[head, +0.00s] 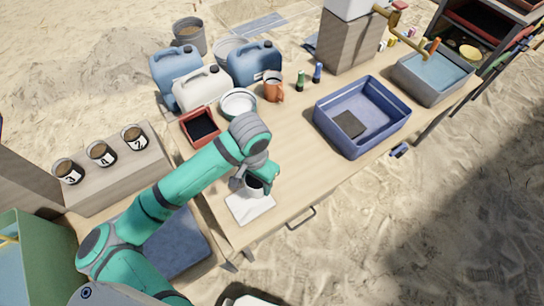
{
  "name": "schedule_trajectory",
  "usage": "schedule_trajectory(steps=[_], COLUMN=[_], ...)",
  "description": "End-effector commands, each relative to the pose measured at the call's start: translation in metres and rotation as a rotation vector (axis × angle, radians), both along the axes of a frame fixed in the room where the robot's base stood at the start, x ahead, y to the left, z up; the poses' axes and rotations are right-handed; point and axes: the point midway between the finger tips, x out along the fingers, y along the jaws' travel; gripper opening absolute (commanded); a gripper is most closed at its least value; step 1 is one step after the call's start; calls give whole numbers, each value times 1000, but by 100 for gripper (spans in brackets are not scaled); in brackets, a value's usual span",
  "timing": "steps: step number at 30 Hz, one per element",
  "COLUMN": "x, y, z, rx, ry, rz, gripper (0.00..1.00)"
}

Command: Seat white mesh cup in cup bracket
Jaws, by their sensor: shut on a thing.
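My gripper (254,182) is over the near left part of the wooden table, pointing down. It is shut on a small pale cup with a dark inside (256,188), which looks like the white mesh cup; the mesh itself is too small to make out. The gripper partly hides the cup. The cup is at or just above a white square sheet or pad (252,208); I cannot tell whether they touch. I cannot make out the cup bracket for certain in this view.
A red tray (185,127), white bowl (238,92), orange mug (273,92) and jugs (202,89) crowd the table's left and back. A blue bin (393,135) stands right. The table between gripper and bin is clear. Numbered jars (101,154) stand on a left ledge.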

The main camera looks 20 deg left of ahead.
Motion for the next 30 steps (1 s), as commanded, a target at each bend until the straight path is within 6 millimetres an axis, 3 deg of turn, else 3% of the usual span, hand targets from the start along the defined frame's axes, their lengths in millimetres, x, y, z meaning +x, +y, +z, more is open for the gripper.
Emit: schedule_trajectory(steps=[14,18,24,30], x=[90,109,128,135], y=[8,10,13,14], z=[-40,-65,-88,-97], rx=[1,1,0,-1], ry=[2,2,1,0], rz=[-2,-1,-1,0], gripper=[30,30,30,30])
